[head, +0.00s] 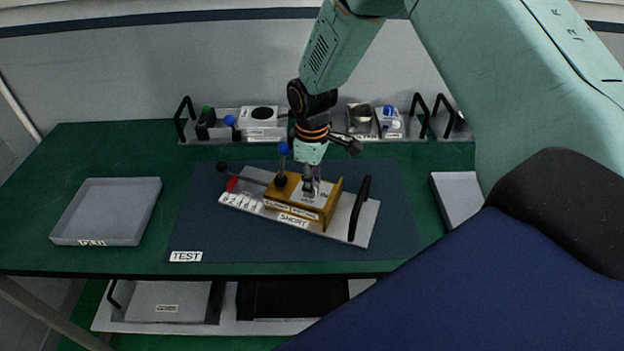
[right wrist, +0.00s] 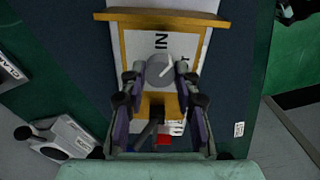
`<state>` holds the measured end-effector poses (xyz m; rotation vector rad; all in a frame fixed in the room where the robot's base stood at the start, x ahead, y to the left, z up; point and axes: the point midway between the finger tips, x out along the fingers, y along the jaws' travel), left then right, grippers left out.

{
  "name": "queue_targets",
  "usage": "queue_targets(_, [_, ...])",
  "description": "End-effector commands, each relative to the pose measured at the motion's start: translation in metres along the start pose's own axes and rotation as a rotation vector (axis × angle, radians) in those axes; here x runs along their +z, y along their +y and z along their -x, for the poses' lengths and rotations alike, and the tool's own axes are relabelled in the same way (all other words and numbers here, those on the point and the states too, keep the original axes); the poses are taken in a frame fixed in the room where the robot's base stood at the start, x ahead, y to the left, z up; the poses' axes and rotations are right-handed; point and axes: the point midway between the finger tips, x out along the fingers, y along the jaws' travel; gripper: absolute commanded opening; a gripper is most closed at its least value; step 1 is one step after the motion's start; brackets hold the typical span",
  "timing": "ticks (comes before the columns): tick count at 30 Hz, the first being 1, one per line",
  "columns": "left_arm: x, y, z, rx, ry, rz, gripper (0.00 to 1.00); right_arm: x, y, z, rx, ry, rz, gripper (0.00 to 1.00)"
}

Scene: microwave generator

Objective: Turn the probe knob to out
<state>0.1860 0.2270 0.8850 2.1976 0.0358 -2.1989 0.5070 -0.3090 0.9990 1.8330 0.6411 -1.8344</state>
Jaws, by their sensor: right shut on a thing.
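The probe knob (right wrist: 160,70) is a round grey knob with a white pointer line tilted to the upper right. It sits on the white top panel of a yellow box (head: 330,208), which also shows in the right wrist view (right wrist: 116,50). The word IN is printed above the knob; another label to its right is mostly hidden. My right gripper (head: 309,186) reaches down onto the panel. In the right wrist view its fingers (right wrist: 160,78) are shut on the knob from both sides. My left gripper is in neither view.
The box stands on a grey plate (head: 357,240) with a black handle (head: 360,208), on the dark TEST mat (head: 200,235). A black-balled lever (head: 222,168) and a blue-topped post (head: 284,149) are close by. A tray (head: 107,240) stands left; racked parts (head: 230,137) stand behind.

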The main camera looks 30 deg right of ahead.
Motion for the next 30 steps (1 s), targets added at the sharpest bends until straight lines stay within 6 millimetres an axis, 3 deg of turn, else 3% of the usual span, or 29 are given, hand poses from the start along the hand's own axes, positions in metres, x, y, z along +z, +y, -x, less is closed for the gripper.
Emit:
queue_targets(7, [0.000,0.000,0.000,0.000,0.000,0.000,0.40,-0.001,0.001,0.001,0.003,0.003,0.000,0.00])
queue_targets(8, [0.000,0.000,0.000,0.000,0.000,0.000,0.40,-0.001,0.001,0.001,0.003,0.003,0.000,0.33])
queue_targets(15, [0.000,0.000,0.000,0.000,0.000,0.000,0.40,-0.001,0.001,0.001,0.001,0.002,0.000,0.53])
queue_targets(25, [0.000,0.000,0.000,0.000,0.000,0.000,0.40,0.000,0.000,0.002,0.001,0.001,0.000,0.54])
queue_targets(30, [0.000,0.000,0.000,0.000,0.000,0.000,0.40,-0.001,0.001,0.021,0.002,0.004,0.000,0.54])
